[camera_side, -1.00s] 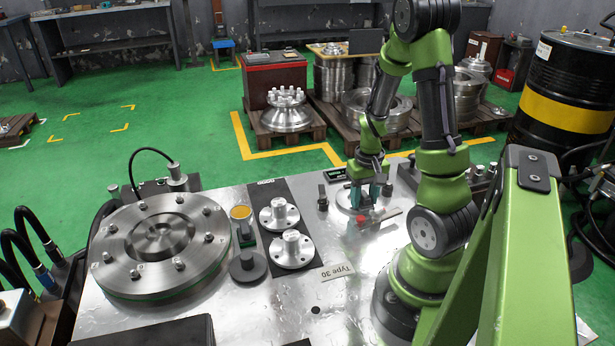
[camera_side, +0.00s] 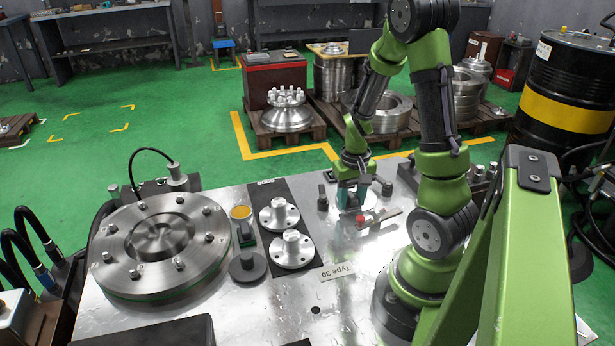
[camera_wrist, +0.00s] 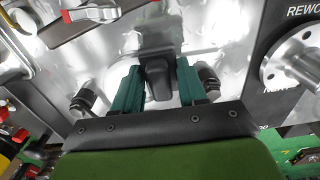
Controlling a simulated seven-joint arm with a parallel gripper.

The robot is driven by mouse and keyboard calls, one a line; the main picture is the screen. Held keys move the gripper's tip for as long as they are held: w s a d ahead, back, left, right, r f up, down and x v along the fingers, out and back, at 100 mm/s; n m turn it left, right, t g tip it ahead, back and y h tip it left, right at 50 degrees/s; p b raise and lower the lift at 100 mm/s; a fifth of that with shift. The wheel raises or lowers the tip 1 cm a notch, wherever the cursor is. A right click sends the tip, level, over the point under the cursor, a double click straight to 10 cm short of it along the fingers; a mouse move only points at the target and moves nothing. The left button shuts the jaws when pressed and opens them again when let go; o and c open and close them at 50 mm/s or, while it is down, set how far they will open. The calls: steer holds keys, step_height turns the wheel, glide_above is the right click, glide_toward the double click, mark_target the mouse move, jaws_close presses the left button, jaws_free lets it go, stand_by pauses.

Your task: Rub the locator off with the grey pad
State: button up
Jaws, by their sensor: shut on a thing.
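My gripper (camera_side: 350,205) is at the far right part of the steel table, teal fingers pointing down. In the wrist view its fingers (camera_wrist: 158,88) are shut on a dark grey block (camera_wrist: 156,72), which looks like the grey pad. A round bright steel plate (camera_side: 372,203), probably the locator, lies under my gripper and is partly hidden by it. Two small posts with black bands stand either side, one on the left (camera_wrist: 82,98) and one on the right (camera_wrist: 207,78) of the wrist view. I cannot tell whether the pad touches the steel.
A red-handled clamp (camera_side: 367,219) lies just in front of my gripper. A black mat (camera_side: 268,192) with two flanged steel parts is to the left.

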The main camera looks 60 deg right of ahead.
steer(key=shift+r, duration=2.65)
steer(key=shift+r, duration=0.1)
steer(key=shift+r, duration=1.4)
steer(key=w+a+r+n, duration=0.4)
steer(key=w+a, duration=0.3)
steer(key=a, duration=0.2)
steer(key=w+a+r+n, duration=0.4)
steer(key=w+a, duration=0.4)
steer(key=a, duration=0.2)
steer(key=shift+a+r+n, duration=0.15)
steer(key=shift+a+n, duration=0.1)
steer(key=shift+n, duration=0.25)
steer(key=shift+w, duration=0.1)
